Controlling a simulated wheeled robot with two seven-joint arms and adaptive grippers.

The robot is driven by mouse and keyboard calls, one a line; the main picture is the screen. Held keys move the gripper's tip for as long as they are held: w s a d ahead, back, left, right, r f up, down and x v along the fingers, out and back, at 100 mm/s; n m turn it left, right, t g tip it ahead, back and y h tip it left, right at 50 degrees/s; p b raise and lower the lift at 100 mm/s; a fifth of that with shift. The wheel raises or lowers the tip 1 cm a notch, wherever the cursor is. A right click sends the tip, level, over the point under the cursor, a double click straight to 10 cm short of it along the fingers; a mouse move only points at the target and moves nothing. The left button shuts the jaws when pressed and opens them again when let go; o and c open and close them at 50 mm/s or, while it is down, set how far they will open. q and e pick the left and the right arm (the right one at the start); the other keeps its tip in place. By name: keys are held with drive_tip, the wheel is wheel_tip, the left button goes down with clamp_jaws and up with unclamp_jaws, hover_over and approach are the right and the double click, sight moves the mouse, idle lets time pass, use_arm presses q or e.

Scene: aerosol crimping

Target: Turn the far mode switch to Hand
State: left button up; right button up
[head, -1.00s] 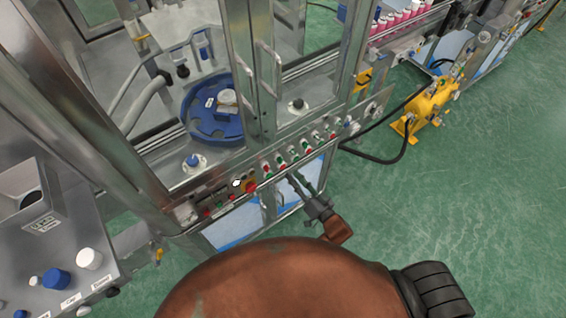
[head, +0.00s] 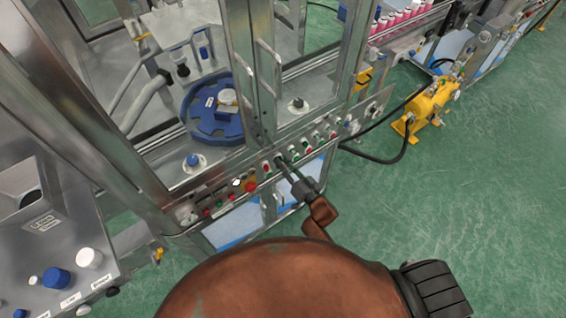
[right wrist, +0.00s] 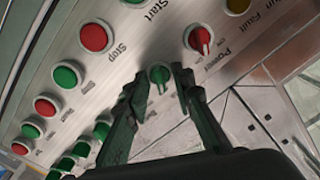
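A green rotary switch (right wrist: 160,78) with a pointer handle is on the grey control panel (right wrist: 125,60) in the right wrist view. Its label is too small or hidden to read, so I cannot tell if it is the far mode switch. My right gripper (right wrist: 158,82) is open, with one finger on each side of this switch; I cannot tell whether they touch it. In the head view the right gripper (head: 287,168) reaches up to the machine's front panel, and its fingertips hide part of the button row. My left gripper is not in view.
A red Power switch (right wrist: 200,39), a red Stop button (right wrist: 95,38) and a green button (right wrist: 68,75) are close by. Metal door handles (head: 268,70) rise above the panel. A yellow device (head: 425,103) stands at the right. Green floor is open at the right.

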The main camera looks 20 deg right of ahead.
clamp_jaws()
drive_tip(key=shift+n, duration=0.4)
drive_tip(key=n, duration=1.1)
idle(0.3)
idle(0.5)
drive_tip(key=shift+o, duration=0.5)
unclamp_jaws()
drive_tip(key=v, duration=1.2)
